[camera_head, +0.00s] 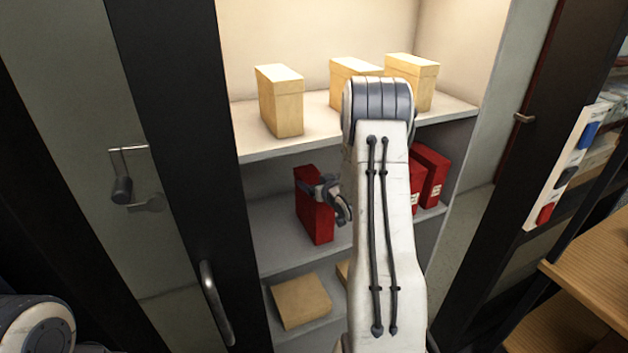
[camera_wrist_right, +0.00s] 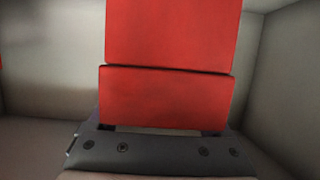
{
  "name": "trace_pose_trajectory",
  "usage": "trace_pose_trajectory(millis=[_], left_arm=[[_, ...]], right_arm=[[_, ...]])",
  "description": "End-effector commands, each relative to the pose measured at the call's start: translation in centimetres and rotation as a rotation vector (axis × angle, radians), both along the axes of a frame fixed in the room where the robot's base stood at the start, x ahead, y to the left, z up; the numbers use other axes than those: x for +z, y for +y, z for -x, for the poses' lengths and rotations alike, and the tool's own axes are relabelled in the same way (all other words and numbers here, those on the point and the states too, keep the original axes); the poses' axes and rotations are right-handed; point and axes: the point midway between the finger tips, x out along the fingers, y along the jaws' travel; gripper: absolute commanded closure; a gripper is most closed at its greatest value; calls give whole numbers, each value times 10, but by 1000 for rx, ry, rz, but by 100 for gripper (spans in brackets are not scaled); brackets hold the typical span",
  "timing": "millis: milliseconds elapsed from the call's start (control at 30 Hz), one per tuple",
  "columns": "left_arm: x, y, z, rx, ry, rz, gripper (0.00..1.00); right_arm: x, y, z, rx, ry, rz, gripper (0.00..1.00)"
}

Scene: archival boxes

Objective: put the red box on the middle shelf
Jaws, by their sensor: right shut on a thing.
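A red box (camera_head: 313,216) stands upright at the left part of the middle shelf (camera_head: 277,240) of the open cabinet. My right gripper (camera_head: 324,192) is shut on this box, with its fingers around the upper part. In the right wrist view the red box (camera_wrist_right: 165,95) fills the middle, between the fingers of the right gripper (camera_wrist_right: 163,130). I cannot tell whether the box bottom touches the shelf. Other red boxes (camera_head: 432,175) stand further right on the same shelf, partly hidden by my right arm. My left gripper is not in view.
Several cream boxes (camera_head: 281,100) stand on the upper shelf (camera_head: 251,135). Tan boxes (camera_head: 300,301) lie on the lower shelf. The open glass door with a handle (camera_head: 215,302) is at the left. A wooden shelf unit (camera_head: 590,250) is at the right.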

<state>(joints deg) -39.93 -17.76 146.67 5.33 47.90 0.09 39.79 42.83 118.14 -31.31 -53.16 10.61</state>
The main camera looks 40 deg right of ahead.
Motion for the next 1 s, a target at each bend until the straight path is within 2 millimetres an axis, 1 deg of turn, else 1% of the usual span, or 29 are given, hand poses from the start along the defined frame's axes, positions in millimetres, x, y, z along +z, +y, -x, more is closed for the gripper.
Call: trace_pose_trajectory(millis=[200, 333, 367, 400, 600, 733, 867, 1000], left_arm=[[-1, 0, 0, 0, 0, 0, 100], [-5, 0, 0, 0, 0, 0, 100], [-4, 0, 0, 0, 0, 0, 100], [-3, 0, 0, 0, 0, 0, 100], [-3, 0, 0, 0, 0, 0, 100], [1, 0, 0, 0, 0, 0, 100], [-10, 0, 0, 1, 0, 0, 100], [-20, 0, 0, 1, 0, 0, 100]], right_arm=[[1, -1, -1, 0, -5, 2, 100], [-3, -1, -1, 0, -5, 2, 100], [-3, 0, 0, 0, -1, 0, 6], [-2, 0, 0, 0, -1, 0, 0], [-2, 0, 0, 0, -1, 0, 0], [3, 0, 1, 0, -1, 0, 0], [6, 4, 19, -1, -2, 2, 0], [16, 10, 48, -3, -3, 2, 0]])
